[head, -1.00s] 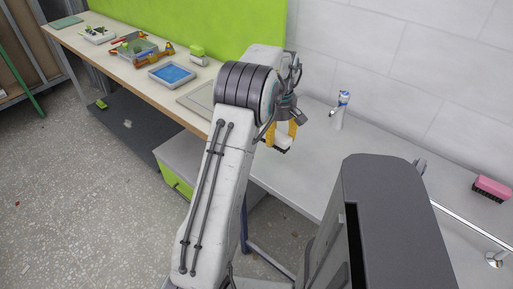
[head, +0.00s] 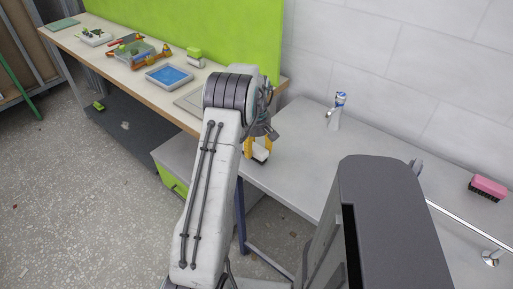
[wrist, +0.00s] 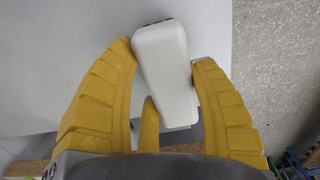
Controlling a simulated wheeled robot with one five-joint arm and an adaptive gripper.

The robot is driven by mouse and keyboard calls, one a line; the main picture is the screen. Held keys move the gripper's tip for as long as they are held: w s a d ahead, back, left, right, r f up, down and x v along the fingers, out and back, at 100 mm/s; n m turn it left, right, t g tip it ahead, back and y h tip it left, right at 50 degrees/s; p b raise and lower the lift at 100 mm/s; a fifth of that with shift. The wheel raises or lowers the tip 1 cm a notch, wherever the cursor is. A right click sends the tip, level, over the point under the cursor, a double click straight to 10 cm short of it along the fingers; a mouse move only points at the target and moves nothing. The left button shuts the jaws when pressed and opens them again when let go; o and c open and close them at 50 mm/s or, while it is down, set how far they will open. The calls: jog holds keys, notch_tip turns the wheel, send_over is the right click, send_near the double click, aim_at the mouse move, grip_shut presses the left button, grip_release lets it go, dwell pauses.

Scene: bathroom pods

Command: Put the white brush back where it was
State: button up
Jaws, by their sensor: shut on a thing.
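The white brush (wrist: 162,55) is held between the yellow fingers of my gripper (wrist: 166,65) in the wrist view. Its smooth white body shows, with a dark strip at its far end. In the head view my gripper (head: 257,151) hangs over the left end of the grey counter, near the wooden bench. The white brush (head: 260,154) shows there only as a small pale patch between the fingers, partly hidden by them. I cannot tell how high it is above the counter.
The wooden bench (head: 130,62) holds a blue tray (head: 169,75), a green-and-white item (head: 195,56) and tools. A grey box (head: 178,160) stands below.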

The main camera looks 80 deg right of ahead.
aim_at(256, 145)
jog(key=shift+f, duration=0.2)
jog(key=o, duration=1.2)
notch_tip(256, 145, up, 12)
jog(key=shift+r+p, duration=0.15)
jog(key=shift+p, duration=0.2)
